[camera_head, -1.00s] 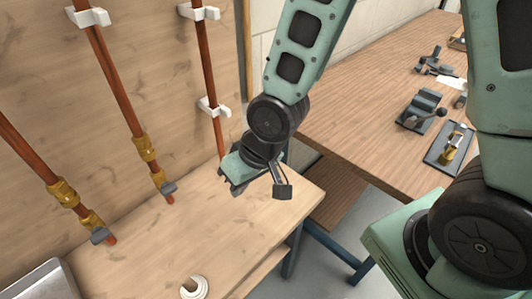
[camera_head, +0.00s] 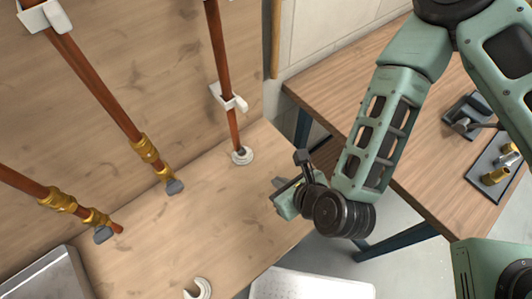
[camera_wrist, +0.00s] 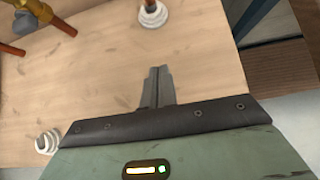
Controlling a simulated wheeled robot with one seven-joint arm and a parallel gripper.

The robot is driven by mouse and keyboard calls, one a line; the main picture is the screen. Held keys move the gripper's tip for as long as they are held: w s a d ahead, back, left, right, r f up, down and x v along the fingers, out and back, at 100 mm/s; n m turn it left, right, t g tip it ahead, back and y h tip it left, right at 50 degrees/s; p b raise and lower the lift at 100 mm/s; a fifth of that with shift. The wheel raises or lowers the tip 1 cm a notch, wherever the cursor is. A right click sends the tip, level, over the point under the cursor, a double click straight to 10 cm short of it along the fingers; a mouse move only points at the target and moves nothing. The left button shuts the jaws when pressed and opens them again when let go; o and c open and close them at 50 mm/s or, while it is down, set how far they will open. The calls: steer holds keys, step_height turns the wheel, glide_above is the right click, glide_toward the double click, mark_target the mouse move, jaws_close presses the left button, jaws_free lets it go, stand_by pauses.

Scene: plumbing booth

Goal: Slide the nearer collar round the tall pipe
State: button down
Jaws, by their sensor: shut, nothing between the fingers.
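The tall pipe (camera_head: 222,75) is a copper pipe that comes down the wooden wall to the bench. A white ring collar (camera_head: 242,155) sits at its foot and appears to be around it; this collar also shows in the wrist view (camera_wrist: 153,14). A second white collar (camera_head: 197,289), with an opening on one side, lies on the bench closer to me, cut by the bottom edge. It shows at the left in the wrist view (camera_wrist: 47,140). My gripper (camera_head: 280,187) is right of the pipe foot, apart from both collars. Its fingers (camera_wrist: 158,72) are together and empty.
Two copper pipes with brass fittings (camera_head: 145,148) end above the bench at left. A white clip (camera_head: 229,98) holds the tall pipe. A metal tray (camera_head: 45,275) is at the lower left. A brown table (camera_head: 420,160) with tools stands at right. The bench middle is clear.

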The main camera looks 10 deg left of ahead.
mark_target(247, 156)
steer(key=p+x, duration=0.2)
steer(key=x, duration=0.7)
steer(key=shift+a+r, duration=0.1)
steer(key=w+a+p, duration=0.2)
steer(key=shift+w+a, duration=0.15)
steer(key=shift+a, duration=0.15)
steer(key=shift+w+a+f, duration=0.3)
steer(key=shift+w+a+f, duration=0.15)
steer(key=shift+w+a, duration=0.1)
steer(key=shift+w+a+b, duration=0.75)
steer(key=shift+a+b, duration=0.05)
steer(key=shift+w+a, duration=0.1)
steer(key=shift+r, duration=0.2)
